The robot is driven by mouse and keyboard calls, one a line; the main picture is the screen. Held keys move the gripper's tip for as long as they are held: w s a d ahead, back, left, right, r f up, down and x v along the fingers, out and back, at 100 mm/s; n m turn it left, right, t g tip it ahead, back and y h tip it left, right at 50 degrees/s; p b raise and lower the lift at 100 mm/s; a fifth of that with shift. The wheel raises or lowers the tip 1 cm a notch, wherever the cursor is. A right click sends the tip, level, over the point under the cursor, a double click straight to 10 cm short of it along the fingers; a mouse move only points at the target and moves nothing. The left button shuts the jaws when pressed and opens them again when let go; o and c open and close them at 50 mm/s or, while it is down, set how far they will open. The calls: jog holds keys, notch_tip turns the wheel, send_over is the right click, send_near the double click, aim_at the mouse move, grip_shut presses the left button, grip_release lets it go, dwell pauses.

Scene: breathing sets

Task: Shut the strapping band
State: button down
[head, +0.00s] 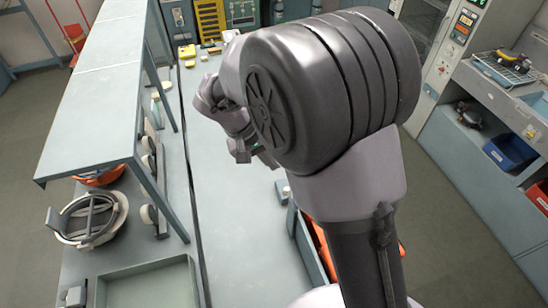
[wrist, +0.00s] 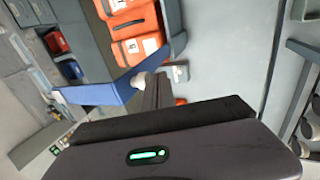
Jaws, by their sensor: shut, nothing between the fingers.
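Orange packs with white labels (wrist: 137,47) lie in a blue-walled open drawer or bin (wrist: 100,93) in the wrist view. Their orange also shows past my arm in the head view. A dark line crosses the packs, but I cannot tell whether it is the strapping band. My gripper (wrist: 152,82) is shut and empty, with its fingers close to the near corner of the bin and a white round knob (wrist: 142,79). I cannot tell whether they touch. In the head view my arm hides most of the gripper.
A long grey-green counter (head: 228,215) runs under my arm, mostly clear. A raised shelf (head: 95,90) stands at left, with a round metal vessel (head: 88,218) and an empty tray (head: 150,285) nearby. At right, a bench holds a wire rack (head: 503,70) and a blue bin (head: 510,151).

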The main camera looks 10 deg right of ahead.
jog(key=shift+d, duration=0.25)
jog(key=shift+d, duration=0.1)
